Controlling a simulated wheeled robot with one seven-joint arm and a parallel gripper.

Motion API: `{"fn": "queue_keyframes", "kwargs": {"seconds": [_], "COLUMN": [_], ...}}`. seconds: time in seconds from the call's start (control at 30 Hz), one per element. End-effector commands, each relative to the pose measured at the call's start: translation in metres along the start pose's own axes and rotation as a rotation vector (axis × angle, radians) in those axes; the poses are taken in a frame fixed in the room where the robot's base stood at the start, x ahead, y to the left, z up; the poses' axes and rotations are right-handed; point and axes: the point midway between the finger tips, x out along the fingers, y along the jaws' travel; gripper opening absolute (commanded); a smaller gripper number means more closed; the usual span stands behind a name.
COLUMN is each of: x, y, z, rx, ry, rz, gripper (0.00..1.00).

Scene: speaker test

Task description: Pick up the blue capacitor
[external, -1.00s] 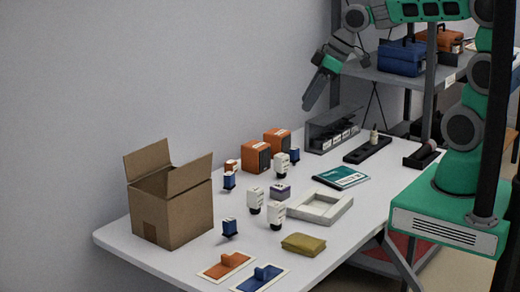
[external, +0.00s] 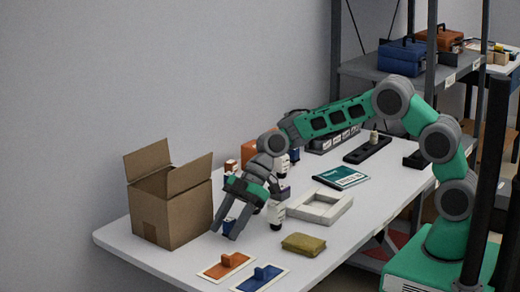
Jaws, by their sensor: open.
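A small blue capacitor (external: 229,224) with a pale label stands on the table near the cardboard box's right front corner. My gripper (external: 224,235) reaches down over it, fingers apart, with one finger on each side in the picture. Part of the capacitor is hidden behind the fingers, and I cannot tell whether they touch it. Another small blue part (external: 294,155) stands farther back, partly behind my arm.
An open cardboard box (external: 172,212) stands left of my gripper. White parts (external: 276,214) and a pale square tray (external: 320,207) are to its right. An olive pouch (external: 303,245), an orange pad (external: 224,266) and a blue pad (external: 262,278) lie in front.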

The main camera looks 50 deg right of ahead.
Motion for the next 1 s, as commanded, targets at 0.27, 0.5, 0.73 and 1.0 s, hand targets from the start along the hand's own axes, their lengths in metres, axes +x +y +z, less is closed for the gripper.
{"fn": "queue_keyframes", "kwargs": {"seconds": [0.27,0.5,0.73,1.0], "x": [0.0177,0.0174,0.0173,0.0172], "y": [0.0002,0.0001,0.0001,0.0001], "z": [0.0000,0.0001,0.0001,0.0001], "rx": [0.000,0.000,0.001,0.001], "ry": [-0.001,-0.001,-0.001,-0.001], "rz": [0.001,0.001,0.001,0.001], "gripper": [0.49,0.32,0.13,0.00]}}
